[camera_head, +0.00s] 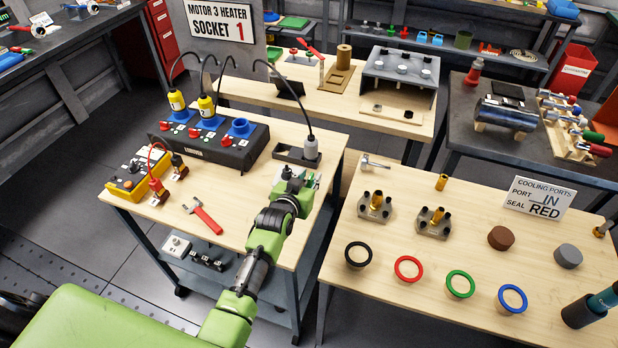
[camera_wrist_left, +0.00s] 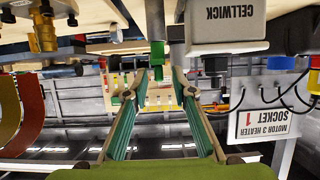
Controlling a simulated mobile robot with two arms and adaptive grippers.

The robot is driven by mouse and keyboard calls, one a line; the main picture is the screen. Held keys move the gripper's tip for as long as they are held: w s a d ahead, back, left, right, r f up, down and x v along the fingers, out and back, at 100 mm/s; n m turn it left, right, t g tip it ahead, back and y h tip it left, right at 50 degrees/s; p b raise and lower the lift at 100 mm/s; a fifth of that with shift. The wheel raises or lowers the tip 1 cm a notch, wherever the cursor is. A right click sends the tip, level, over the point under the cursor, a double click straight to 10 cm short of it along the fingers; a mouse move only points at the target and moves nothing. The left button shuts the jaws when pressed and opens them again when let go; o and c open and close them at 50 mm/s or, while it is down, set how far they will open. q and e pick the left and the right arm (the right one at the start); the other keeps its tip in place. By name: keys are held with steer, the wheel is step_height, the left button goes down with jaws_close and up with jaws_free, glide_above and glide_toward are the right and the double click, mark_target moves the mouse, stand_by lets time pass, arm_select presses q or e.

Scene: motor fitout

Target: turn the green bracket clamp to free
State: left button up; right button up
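A small green piece (camera_wrist_left: 157,52) shows under a grey upright cylinder in the left wrist view, beyond the fingertips. I cannot tell whether either is the green bracket clamp. In the head view, a green-handled part (camera_head: 594,136) sits on a wooden rack at the far right. My left gripper (camera_head: 300,178) is over the near right part of the cart top, close to a grey plug (camera_head: 311,148). In the left wrist view its teal fingers (camera_wrist_left: 164,88) are apart, with nothing held. My right gripper is out of view.
A black socket box (camera_head: 215,140) with yellow plugs and cables stands on the cart. A red-handled tool (camera_head: 205,216) lies near the cart's front. The right table (camera_head: 395,290) holds coloured rings and metal fittings. A gap separates the cart from that table.

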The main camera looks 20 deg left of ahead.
arm_select(q)
steer(key=shift+s, duration=0.1)
steer(key=v, duration=1.2)
stand_by(0.4)
